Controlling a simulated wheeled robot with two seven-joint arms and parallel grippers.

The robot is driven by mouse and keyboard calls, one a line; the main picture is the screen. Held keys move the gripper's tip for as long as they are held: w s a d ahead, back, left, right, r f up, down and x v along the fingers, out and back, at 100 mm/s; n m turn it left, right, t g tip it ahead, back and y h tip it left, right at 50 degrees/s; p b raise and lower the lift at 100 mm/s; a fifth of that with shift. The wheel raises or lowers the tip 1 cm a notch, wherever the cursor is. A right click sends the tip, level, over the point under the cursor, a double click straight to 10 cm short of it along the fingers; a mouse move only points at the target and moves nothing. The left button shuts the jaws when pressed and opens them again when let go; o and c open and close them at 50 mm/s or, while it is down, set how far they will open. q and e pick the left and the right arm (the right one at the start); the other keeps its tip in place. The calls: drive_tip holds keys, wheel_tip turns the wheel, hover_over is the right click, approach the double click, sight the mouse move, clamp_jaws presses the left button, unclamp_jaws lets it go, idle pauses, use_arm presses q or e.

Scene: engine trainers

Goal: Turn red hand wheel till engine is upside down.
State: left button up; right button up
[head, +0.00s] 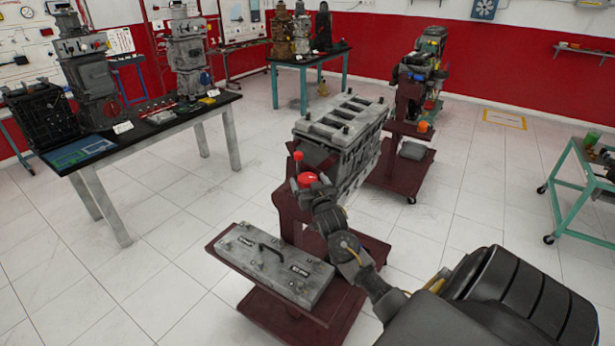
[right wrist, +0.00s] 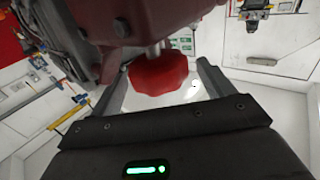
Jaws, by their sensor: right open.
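The grey engine (head: 345,140) is held on a dark red wheeled stand (head: 290,215) in the middle of the head view. Its slotted face points up. The red hand wheel (head: 307,179) is on the near side of the stand, below a small red knob (head: 298,156). In the right wrist view the red hand wheel (right wrist: 158,75) sits on a short metal shaft between the fingers. My right gripper (right wrist: 162,82) is open around it, with gaps visible on both sides. In the head view my right arm partly covers the wheel. My left gripper is out of view.
A second engine stand (head: 405,140) is close behind. A black-topped table (head: 165,115) with engine models stands at the left, and a teal cart (head: 580,190) at the right.

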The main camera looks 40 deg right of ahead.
drive_tip(key=shift+x, duration=0.9)
drive_tip(key=shift+c, duration=0.2)
drive_tip(key=c, duration=0.9)
drive_tip(key=shift+a+m+g+h+p, duration=0.1)
drive_tip(key=shift+m+g+h+p, duration=0.2)
drive_tip(key=shift+m+g+h, duration=0.35)
drive_tip(key=shift+c, duration=0.2)
drive_tip(key=shift+m+g+h, duration=0.75)
drive_tip(key=shift+m+h, duration=0.2)
drive_tip(key=shift+h, duration=0.4)
drive_tip(key=o, duration=1)
